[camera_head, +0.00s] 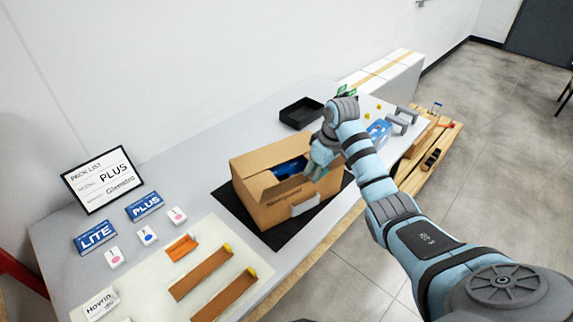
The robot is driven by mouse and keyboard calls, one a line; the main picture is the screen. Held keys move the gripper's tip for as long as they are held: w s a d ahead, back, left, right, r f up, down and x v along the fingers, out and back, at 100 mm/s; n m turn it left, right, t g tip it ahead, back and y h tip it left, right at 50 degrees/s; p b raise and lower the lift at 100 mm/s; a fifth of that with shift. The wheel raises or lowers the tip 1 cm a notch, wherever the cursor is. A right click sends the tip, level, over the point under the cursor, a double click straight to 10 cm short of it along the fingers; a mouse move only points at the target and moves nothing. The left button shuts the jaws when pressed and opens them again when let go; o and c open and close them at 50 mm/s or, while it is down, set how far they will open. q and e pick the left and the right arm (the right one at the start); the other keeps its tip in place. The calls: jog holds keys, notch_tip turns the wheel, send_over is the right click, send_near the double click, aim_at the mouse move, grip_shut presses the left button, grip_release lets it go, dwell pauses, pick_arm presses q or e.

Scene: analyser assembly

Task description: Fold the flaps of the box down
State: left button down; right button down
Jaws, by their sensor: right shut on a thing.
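The brown cardboard box (262,205) stands on a black mat (237,211) on the grey table. Its top is open and a blue item (289,168) shows inside. A flap (285,189) along the front edge looks folded partly inward, and the back side stands up. My right gripper (318,172) is at the box's right upper edge, shut on a box flap there. The fingertips and the held part of the flap are small and partly hidden by the gripper. My left gripper is not in view.
A black tray (301,113) lies behind the box. A packlist sign (103,180), blue LITE (95,237) and PLUS (145,206) boxes and small white cards stand at left. Brown strips (225,296) lie on a pale mat in front. Grey brackets (397,122) lie at right.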

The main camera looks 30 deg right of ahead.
jog(key=w, duration=0.1)
jog(key=w+r, duration=0.1)
jog(key=w, duration=0.1)
jog(key=shift+w+a+b, duration=0.1)
jog(key=shift+a+b, duration=0.05)
jog(key=shift+b, duration=0.15)
jog(key=w, duration=0.1)
jog(key=w+b, duration=0.1)
jog(key=w, duration=0.1)
jog(key=shift+r+b, duration=0.25)
jog(key=shift+b, duration=0.05)
jog(key=shift+s+b+x, duration=0.25)
jog(key=shift+b+x, duration=0.2)
jog(key=shift+x, duration=0.65)
jog(key=shift+s+b+x, duration=0.2)
jog(key=shift+b+x, duration=0.2)
jog(key=shift+x, duration=0.7)
dwell(1.4)
jog(key=shift+f, duration=0.1)
dwell(0.4)
jog(key=w+p+v, duration=0.1)
jog(key=p+v, duration=0.6)
jog(key=p, duration=0.1)
jog(key=shift+r, duration=0.4)
